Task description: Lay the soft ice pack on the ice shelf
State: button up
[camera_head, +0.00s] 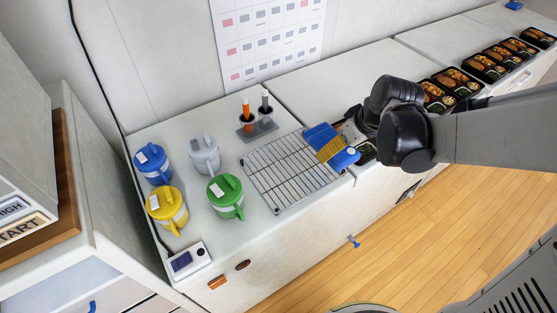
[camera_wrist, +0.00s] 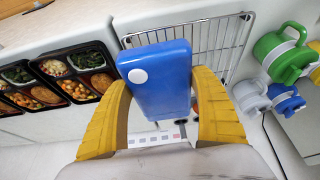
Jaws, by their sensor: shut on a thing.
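The soft ice pack is blue with a white round spot. In the wrist view the ice pack (camera_wrist: 160,80) sits between the two yellow fingers of my gripper (camera_wrist: 155,115), which is shut on it. In the head view the ice pack (camera_head: 322,136) is at the right end of the wire ice shelf (camera_head: 285,180), with my gripper (camera_head: 333,149) reaching from the right. The ice pack overlaps the shelf's right edge in the picture; I cannot tell whether it touches the wires. In the wrist view the wire shelf (camera_wrist: 215,40) shows behind and right of the pack.
Blue (camera_head: 152,162), grey (camera_head: 204,153), yellow (camera_head: 167,207) and green (camera_head: 227,195) jugs stand left of the shelf. A marker holder (camera_head: 258,130) stands behind it, and a small white device (camera_head: 189,260) is at the front. Several bento trays (camera_head: 487,68) line the right counter.

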jog(key=b, duration=0.3)
send_over(295, 167)
jog(key=s, duration=0.1)
jog(key=f, duration=0.6)
jog(key=shift+d+f, duration=0.2)
jog(key=shift+f, duration=0.1)
jog(key=shift+f+b, duration=0.85)
jog(key=shift+f, duration=1)
jog(key=shift+f, duration=0.25)
jog(key=o, duration=1.4)
jog(key=shift+o, duration=0.2)
jog(key=shift+r, duration=0.1)
